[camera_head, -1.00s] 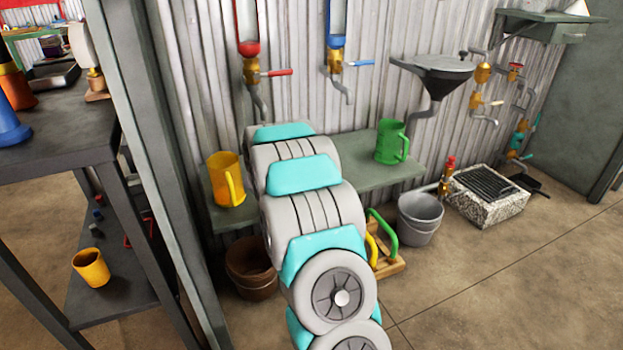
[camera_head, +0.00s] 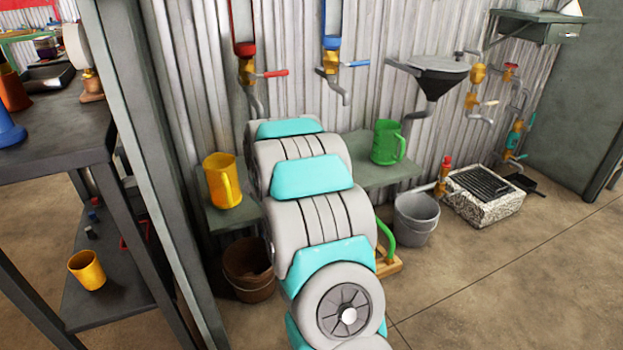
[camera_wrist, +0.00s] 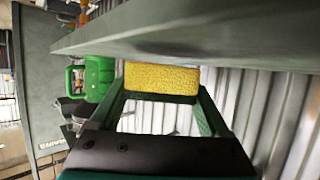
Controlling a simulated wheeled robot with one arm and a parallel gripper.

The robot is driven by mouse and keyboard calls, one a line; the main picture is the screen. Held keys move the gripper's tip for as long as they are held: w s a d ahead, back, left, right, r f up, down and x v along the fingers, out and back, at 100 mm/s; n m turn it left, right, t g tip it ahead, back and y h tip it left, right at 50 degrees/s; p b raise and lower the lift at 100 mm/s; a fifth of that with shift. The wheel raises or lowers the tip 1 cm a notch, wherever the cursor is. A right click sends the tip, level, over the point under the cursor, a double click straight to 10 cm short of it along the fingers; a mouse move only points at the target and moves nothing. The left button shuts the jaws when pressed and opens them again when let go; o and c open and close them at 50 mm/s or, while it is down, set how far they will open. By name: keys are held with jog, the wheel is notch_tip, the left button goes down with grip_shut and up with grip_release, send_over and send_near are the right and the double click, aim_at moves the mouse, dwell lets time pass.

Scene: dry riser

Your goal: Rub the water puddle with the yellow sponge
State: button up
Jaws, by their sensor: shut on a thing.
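The yellow sponge (camera_wrist: 162,79) is held between the fingertips of my gripper (camera_wrist: 162,88) in the wrist view. The gripper is shut on it. The sponge is right by the edge of a grey-green shelf (camera_wrist: 220,30); I cannot tell whether they touch. In the head view my arm hides the gripper, the sponge and the middle of the shelf (camera_head: 372,178). No water puddle shows in either view.
A yellow mug (camera_head: 222,182) and a green mug (camera_head: 386,142) stand on the shelf, either side of my arm. Taps hang on the corrugated wall above. A brown bucket (camera_head: 247,268) and a grey bucket (camera_head: 416,219) are below. Floor is clear at lower right.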

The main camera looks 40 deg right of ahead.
notch_tip(320, 180, up, 4)
jog(key=p, duration=0.3)
jog(key=shift+p, duration=0.4)
jog(key=shift+r, duration=0.65)
jog(key=shift+r, duration=0.1)
jog(key=shift+r, duration=1.5)
